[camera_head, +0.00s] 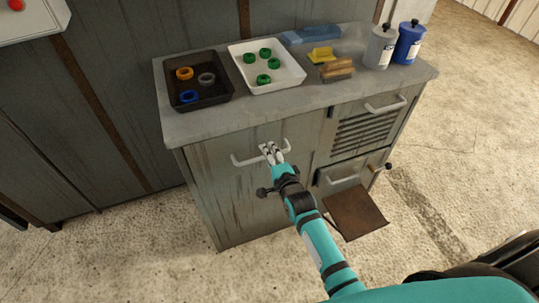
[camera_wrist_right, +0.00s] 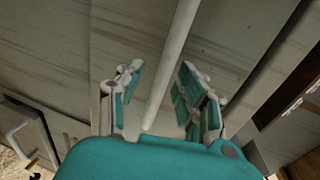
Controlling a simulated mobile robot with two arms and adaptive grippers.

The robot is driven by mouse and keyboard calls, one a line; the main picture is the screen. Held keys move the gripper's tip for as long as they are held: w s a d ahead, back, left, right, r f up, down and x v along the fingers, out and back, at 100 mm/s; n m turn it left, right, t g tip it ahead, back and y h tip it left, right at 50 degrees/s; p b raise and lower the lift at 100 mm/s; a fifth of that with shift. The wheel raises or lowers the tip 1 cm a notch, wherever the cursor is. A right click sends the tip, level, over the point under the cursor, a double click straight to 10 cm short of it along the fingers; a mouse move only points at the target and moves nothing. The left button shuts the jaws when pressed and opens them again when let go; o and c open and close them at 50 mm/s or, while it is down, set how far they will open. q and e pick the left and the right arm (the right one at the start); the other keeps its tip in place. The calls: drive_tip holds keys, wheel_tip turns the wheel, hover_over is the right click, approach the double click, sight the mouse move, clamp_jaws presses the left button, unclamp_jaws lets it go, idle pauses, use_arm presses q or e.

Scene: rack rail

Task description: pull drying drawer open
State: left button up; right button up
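A grey cabinet front (camera_head: 215,175) carries a pale bar handle (camera_head: 243,161) near its top left, and the front looks closed. My right gripper (camera_head: 271,152) is at this handle. In the right wrist view the handle bar (camera_wrist_right: 174,62) runs between the two fingers of my right gripper (camera_wrist_right: 158,90), with a gap visible on each side. The fingers are apart and do not appear to grip it. A slatted front (camera_head: 362,130) with its own handle (camera_head: 385,105) is at the upper right of the cabinet. My left gripper is not in view.
The cabinet top (camera_head: 300,98) holds a black tray (camera_head: 205,103) and a white tray (camera_head: 285,79) with rings, a brush (camera_head: 337,70) and two bottles (camera_head: 381,48) (camera_head: 409,43). A brown flap (camera_head: 356,211) juts out at the lower right. The floor in front is open.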

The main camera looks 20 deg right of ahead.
clamp_jaws()
idle(0.6)
